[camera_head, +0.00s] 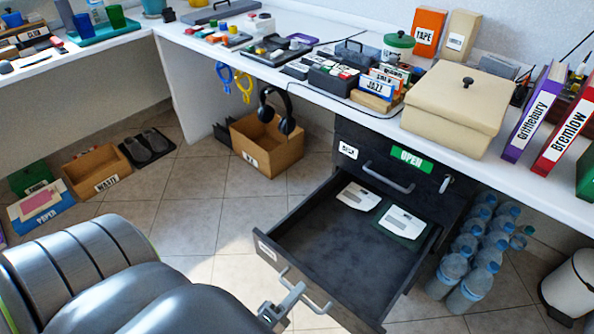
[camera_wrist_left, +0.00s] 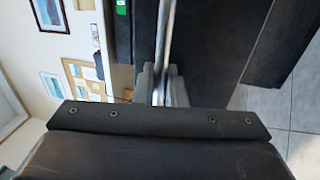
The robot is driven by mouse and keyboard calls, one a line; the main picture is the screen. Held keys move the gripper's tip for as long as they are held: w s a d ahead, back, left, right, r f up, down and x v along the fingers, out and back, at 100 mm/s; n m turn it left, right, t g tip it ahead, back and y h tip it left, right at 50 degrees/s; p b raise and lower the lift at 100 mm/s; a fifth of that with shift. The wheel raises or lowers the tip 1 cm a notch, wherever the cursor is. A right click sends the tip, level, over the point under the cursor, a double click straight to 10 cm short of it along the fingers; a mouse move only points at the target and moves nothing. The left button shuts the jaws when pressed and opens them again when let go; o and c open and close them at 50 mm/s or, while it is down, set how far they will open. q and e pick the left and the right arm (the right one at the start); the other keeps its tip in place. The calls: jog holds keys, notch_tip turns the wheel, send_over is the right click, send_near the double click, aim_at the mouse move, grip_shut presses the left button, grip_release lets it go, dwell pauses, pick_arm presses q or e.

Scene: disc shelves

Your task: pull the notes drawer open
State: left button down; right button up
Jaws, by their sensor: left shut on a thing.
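A dark lower drawer (camera_head: 347,249) is pulled far out from the cabinet under the counter. Its front carries a small white label (camera_head: 266,251), too small to read, and a metal bar handle (camera_head: 318,303). My left gripper (camera_head: 297,289) is at this handle, shut on the bar. In the left wrist view the bar (camera_wrist_left: 168,45) runs between the fingers (camera_wrist_left: 160,86). Inside the drawer lie two white-and-grey items (camera_head: 358,196), the other on a dark green piece (camera_head: 402,222). My right gripper is not in view.
The drawer above is closed, with a handle (camera_head: 388,178) and a green OPEN tag (camera_head: 411,159). Water bottles (camera_head: 471,288) stand right of the drawer. A cardboard box (camera_head: 267,152) with headphones stands behind it, left. Tiled floor (camera_head: 190,228) is free to the left.

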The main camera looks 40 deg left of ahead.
pick_arm(q)
jog(key=c, duration=1.6)
grip_release()
jog(key=shift+s, duration=0.1)
jog(key=s+f, duration=0.1)
jog(key=s, duration=0.4)
jog(key=s+f, duration=0.1)
jog(key=s, duration=0.5)
jog(key=s+f, duration=0.1)
jog(key=s, duration=0.5)
jog(key=shift+a+f, duration=0.15)
jog(key=shift+a, duration=0.15)
jog(key=shift+w, duration=0.15)
